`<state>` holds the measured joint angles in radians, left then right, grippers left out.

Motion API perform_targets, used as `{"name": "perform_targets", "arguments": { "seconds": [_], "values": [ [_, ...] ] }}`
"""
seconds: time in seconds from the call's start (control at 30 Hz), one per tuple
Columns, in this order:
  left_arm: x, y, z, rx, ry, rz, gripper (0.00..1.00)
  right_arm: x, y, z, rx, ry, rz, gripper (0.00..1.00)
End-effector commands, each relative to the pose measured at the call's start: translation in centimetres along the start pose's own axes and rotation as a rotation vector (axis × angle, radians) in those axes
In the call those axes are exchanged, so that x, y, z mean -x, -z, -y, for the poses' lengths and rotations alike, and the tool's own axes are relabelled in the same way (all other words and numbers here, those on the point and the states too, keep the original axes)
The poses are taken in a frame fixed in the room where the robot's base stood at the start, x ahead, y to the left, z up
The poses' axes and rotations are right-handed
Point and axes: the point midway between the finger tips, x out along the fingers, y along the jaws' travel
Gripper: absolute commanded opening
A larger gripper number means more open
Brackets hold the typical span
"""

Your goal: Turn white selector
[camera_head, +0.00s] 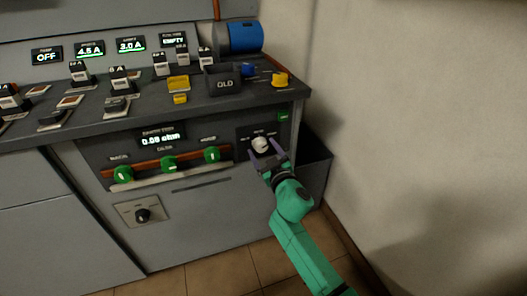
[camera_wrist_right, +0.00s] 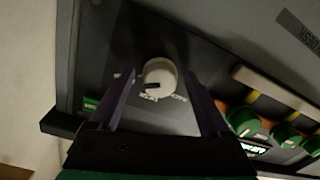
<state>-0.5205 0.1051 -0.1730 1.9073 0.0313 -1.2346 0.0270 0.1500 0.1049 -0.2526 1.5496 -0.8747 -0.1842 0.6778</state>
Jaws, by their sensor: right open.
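The white selector (camera_head: 261,144) is a round white knob on a dark panel at the right end of the cabinet front. In the right wrist view the selector (camera_wrist_right: 159,76) shows a dark pointer mark, with small labels around it. My right gripper (camera_head: 268,151) is at the panel with its fingers pointing at the knob. In the right wrist view my right gripper (camera_wrist_right: 160,95) is open, one finger on each side of the knob, with gaps visible between. Whether the fingertips reach past the knob's face I cannot tell. My left gripper is not in view.
Green knobs (camera_head: 212,155) sit along an orange bar left of the selector. A black knob (camera_head: 142,215) is lower left. The counter above holds a bin marked OLD (camera_head: 223,80) and yellow parts (camera_head: 280,79). A dark bin (camera_head: 314,170) stands right, near the wall (camera_head: 420,120).

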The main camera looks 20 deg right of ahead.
Motion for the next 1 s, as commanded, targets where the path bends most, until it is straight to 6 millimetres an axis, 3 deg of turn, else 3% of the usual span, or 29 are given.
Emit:
{"name": "perform_targets", "arguments": {
  "seconds": [0.07,0.2,0.3,0.67,1.0],
  "values": [
    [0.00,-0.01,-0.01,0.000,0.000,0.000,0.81,0.03,0.01,0.01,0.000,0.000,0.000,0.81],
    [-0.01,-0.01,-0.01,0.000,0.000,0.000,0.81,0.05,0.01,0.01,0.000,0.000,0.000,0.31],
    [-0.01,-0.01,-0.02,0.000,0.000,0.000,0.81,0.05,0.01,0.01,-0.001,0.000,0.000,0.00],
    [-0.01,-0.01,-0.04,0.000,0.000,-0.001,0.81,0.07,0.02,-0.01,0.047,0.001,0.001,0.00],
    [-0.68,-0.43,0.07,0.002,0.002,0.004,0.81,0.07,0.04,-0.09,0.267,0.003,0.008,0.00]
  ]
}}
